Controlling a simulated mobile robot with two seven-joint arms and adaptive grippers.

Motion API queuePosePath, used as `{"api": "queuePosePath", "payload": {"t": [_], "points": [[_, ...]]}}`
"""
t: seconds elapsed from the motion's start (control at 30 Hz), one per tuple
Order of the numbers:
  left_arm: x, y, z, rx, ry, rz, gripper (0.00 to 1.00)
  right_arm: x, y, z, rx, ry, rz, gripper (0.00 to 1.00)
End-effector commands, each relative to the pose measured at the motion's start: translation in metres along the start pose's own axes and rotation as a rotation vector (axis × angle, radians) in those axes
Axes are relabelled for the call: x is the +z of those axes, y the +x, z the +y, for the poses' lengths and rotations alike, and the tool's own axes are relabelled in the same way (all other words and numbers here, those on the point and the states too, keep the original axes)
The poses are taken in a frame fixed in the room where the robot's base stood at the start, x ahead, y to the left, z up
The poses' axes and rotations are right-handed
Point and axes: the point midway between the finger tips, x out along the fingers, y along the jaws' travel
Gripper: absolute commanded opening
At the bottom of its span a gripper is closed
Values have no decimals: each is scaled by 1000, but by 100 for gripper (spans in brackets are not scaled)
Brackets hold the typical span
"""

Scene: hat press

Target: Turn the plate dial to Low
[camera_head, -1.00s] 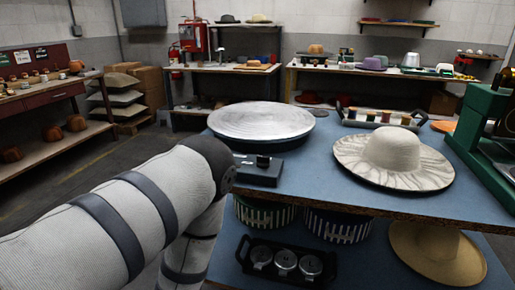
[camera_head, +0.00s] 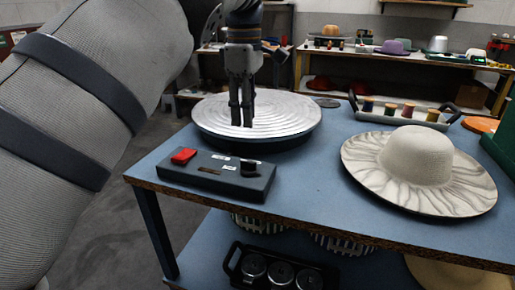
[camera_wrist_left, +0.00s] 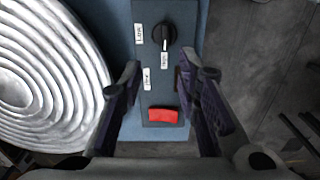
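The black plate dial (camera_head: 249,167) stands at the right end of a dark control box (camera_head: 222,186) on the blue table. In the left wrist view the dial (camera_wrist_left: 163,34) is at the top of the box, and its white mark points down the picture towards a small white label. A red switch (camera_wrist_left: 163,115) is at the box's other end. My left gripper (camera_head: 241,124) hangs fingers down above and behind the box, in front of the round plate. In the wrist view its fingers are apart, with nothing between them. My right gripper is out of view.
A round ridged metal plate (camera_head: 295,112) lies behind the box. A cream wide-brimmed hat (camera_head: 415,155) is to the right, with a tray of spools (camera_head: 405,117) behind it. Bare blue table top (camera_head: 310,180) lies between box and hat. A lower shelf holds a black rack.

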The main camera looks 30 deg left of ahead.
Motion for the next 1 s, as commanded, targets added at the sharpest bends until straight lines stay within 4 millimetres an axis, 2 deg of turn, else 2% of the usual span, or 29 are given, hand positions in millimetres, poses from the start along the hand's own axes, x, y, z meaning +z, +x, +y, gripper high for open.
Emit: {"api": "queuePosePath", "payload": {"t": [0.3, 0.43, 0.6, 0.8, 0.83, 0.93, 1.0], "points": [[0, 78, -2, -5, 0, 1, 30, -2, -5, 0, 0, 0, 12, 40], [0, 100, -1, -2, 1, 1, 30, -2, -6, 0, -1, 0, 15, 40], [0, 112, 0, 0, 2, 1, 30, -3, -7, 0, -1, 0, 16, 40], [0, 113, 0, -1, 2, 1, 30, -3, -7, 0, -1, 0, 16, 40], [0, 113, 0, -1, 2, 1, 25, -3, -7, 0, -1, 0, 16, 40], [0, 112, -1, -1, 2, 1, 3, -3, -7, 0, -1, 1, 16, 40], [0, 112, -1, -1, 2, 0, 0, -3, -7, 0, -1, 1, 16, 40]]}}
